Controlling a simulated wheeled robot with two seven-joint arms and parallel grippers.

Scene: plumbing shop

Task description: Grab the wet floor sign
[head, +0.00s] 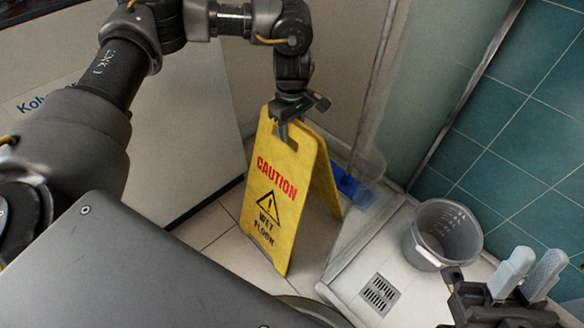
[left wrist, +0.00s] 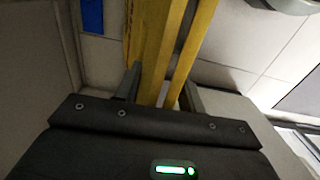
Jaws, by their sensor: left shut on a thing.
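The yellow wet floor sign (head: 272,195) stands upright on the tiled floor, its two panels spread apart. Its front reads "CAUTION WET FLOOR" with a warning triangle. My left gripper (head: 284,130) is at the sign's top edge, pointing down, shut on it. In the left wrist view the yellow panels (left wrist: 165,50) run between the two fingers of the left gripper (left wrist: 158,88). My right gripper (head: 514,285) is at the lower right of the head view, away from the sign, with its two fingers apart and nothing between them.
A grey bucket (head: 442,238) stands in a white shower tray with a drain grate (head: 380,294), right of the sign. A blue object (head: 350,187) lies behind the sign. A pale cabinet (head: 180,130) is close on the left. Teal tiles (head: 520,130) cover the right wall.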

